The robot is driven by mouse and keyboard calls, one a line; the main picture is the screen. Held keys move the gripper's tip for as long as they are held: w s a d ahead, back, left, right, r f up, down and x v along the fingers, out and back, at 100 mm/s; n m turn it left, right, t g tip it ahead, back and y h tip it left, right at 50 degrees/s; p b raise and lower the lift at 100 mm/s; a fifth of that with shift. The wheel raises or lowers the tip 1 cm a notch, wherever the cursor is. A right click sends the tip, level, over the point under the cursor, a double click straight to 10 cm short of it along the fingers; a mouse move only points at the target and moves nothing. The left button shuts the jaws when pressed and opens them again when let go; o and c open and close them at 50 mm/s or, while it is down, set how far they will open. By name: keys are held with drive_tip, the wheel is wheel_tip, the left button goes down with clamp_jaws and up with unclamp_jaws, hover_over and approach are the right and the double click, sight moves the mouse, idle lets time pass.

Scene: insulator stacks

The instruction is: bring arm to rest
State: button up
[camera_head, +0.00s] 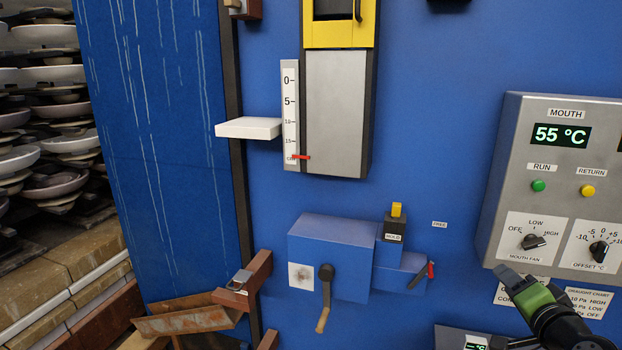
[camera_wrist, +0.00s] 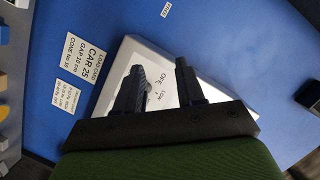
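My gripper (camera_head: 507,275) shows at the lower right of the head view, its green body just below the control panel. In the wrist view its two black fingers (camera_wrist: 160,88) stand apart, with a clear gap between them. The fingers overlap a white label plate (camera_wrist: 205,88) with OFF and LOW printed on it. Nothing is visibly held. A dark rounded shape by the left finger may be a knob, but I cannot tell whether it touches.
The grey control panel (camera_head: 510,130) reads 55 °C and has knobs. A blue box with a crank (camera_head: 322,295) and a red-tipped lever (camera_head: 431,270) jut from the blue wall. A white ledge (camera_head: 250,128) sticks out left. Stacked insulators (camera_head: 55,75) stand far left.

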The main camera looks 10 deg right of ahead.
drive_tip(key=w+a+f+n+g+y, duration=0.1)
drive_tip(key=a+n+g+y, duration=0.2)
drive_tip(key=a, duration=0.9)
drive_tip(key=w+a+f+n+g+y, duration=0.1)
drive_tip(key=a+f+n+g+y, duration=0.1)
drive_tip(key=a+n, duration=0.65)
drive_tip(key=s+a+f+n+g, duration=0.1)
drive_tip(key=s+a+g, duration=0.1)
drive_tip(key=s+a, duration=0.3)
drive_tip(key=s+a+f+n+g, duration=0.1)
drive_tip(key=s+a, duration=0.5)
drive_tip(key=s, duration=0.6)
drive_tip(key=shift+s+a+f+g, duration=0.35)
drive_tip(key=shift+f+g, duration=0.15)
drive_tip(key=shift+g, duration=0.2)
